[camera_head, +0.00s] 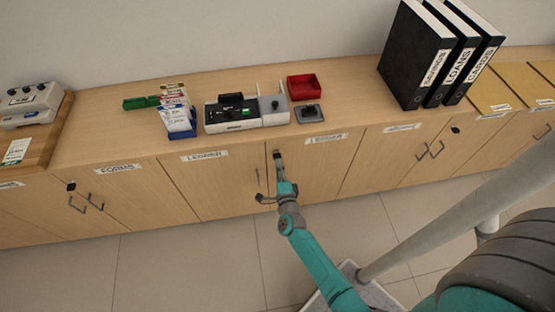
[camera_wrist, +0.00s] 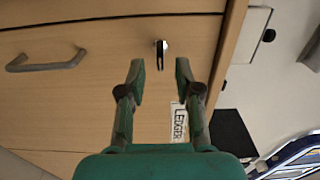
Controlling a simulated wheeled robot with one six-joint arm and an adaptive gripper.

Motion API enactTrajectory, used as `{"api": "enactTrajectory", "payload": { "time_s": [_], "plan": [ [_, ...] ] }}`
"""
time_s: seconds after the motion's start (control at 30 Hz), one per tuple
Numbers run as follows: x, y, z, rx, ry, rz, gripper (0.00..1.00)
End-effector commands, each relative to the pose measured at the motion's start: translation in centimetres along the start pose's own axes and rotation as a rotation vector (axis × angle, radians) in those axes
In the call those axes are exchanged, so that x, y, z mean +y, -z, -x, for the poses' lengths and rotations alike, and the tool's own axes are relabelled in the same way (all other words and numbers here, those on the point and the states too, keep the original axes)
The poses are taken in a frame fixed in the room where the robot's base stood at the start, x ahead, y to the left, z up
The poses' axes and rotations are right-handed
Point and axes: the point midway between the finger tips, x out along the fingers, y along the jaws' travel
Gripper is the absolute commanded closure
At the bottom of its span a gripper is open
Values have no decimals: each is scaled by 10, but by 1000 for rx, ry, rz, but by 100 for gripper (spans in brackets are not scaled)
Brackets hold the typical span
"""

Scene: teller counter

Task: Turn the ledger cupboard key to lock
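The ledger cupboard (camera_head: 310,165) has pale wood doors under the counter. In the wrist view, its key (camera_wrist: 161,50) is a small metal piece standing in a lock on the door face. My gripper (camera_wrist: 160,72) is open, with one green finger on each side and a clear gap between them. The key lies just beyond the fingertips, in line with the gap, and does not appear touched. In the head view, my gripper (camera_head: 280,168) is close to the cupboard front near the door seam. The key is not clear there.
A cupboard handle (camera_wrist: 45,62) is left of the key in the wrist view. A ledger label (camera_wrist: 179,122) is near the right finger. On the counter are a black-and-white device (camera_head: 232,113), a red tray (camera_head: 304,87) and black binders (camera_head: 415,55).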

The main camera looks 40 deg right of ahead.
Motion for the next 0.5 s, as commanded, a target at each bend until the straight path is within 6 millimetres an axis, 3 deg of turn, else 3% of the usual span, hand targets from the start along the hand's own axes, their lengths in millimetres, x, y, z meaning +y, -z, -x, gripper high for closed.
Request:
{"api": "enactTrajectory", "payload": {
  "time_s": [0.2, 0.5],
  "plan": [
    [0, 0, -29, 0, 0, 0, 67],
    [0, 0, -38, 0, -1, 0, 67]
  ]
}}
